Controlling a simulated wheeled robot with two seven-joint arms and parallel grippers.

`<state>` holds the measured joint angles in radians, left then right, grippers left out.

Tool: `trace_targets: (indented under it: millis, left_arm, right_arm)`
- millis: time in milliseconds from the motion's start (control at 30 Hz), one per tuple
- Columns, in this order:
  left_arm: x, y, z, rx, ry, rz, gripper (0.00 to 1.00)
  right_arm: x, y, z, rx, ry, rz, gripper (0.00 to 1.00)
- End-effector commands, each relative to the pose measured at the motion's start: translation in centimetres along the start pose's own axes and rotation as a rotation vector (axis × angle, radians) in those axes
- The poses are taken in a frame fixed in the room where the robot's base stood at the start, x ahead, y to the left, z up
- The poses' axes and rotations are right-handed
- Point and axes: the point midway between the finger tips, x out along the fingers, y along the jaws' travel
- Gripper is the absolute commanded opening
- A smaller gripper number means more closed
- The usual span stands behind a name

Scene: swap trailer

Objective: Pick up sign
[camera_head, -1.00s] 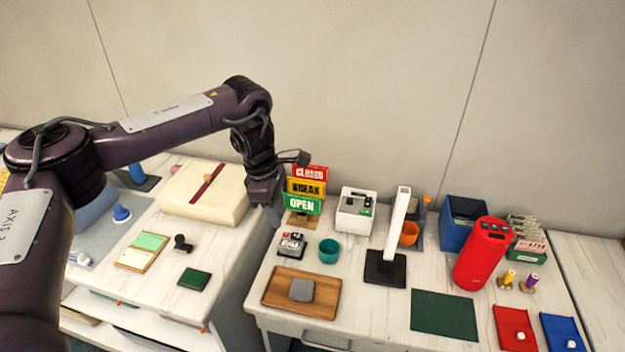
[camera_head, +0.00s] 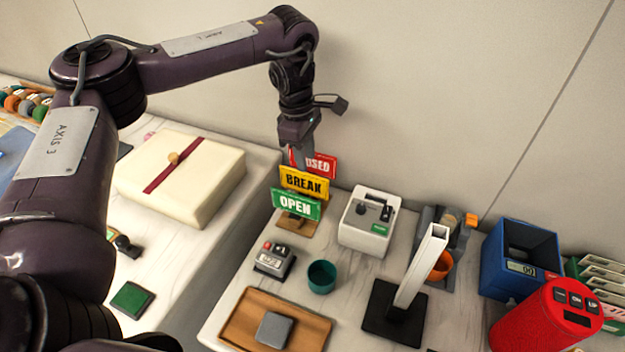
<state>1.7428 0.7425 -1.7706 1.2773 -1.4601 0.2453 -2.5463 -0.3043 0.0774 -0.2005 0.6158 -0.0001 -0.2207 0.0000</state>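Three signs stand in a wooden holder (camera_head: 298,226) at the back left of the white table. The red CLOSED sign (camera_head: 322,166) is rearmost and partly covered by my gripper. The yellow BREAK sign (camera_head: 303,182) is in the middle and the green OPEN sign (camera_head: 296,204) is in front. My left gripper (camera_head: 304,163) points down at the left part of the red sign, its fingertips close behind the yellow sign. Its fingers overlap in this view, so I cannot tell whether they are shut on the red sign. My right gripper is not in view.
A white box-shaped device (camera_head: 368,222) stands right of the signs. In front are a small grey device (camera_head: 272,260), a teal cup (camera_head: 321,277) and a wooden tray (camera_head: 240,322). A white post on a black base (camera_head: 391,318) stands further right. A cream box (camera_head: 190,180) is left.

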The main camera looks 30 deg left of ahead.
Motion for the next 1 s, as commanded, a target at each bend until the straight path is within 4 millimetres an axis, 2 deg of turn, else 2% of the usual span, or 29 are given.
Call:
trace_targets:
  millis: [267,433,633,767,1000]
  left_arm:
    - [2.6,-0.1,-0.1,-0.001,-0.002,-0.003,0.31]
    - [4.2,-0.2,-0.7,-0.002,0.001,-0.003,0.31]
    - [7.2,-0.3,-1.0,-0.001,0.000,-0.003,0.31]
    - [7.9,-0.3,-1.0,-0.001,0.000,0.000,0.31]
    - [7.9,-0.3,-1.0,-0.001,0.000,0.000,0.31]
  right_arm:
    - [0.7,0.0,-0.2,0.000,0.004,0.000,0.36]
    - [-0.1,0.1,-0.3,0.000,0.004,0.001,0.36]
    - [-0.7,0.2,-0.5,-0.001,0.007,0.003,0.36]
    - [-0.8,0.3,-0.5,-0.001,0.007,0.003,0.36]
    - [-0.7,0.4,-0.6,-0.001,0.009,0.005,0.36]
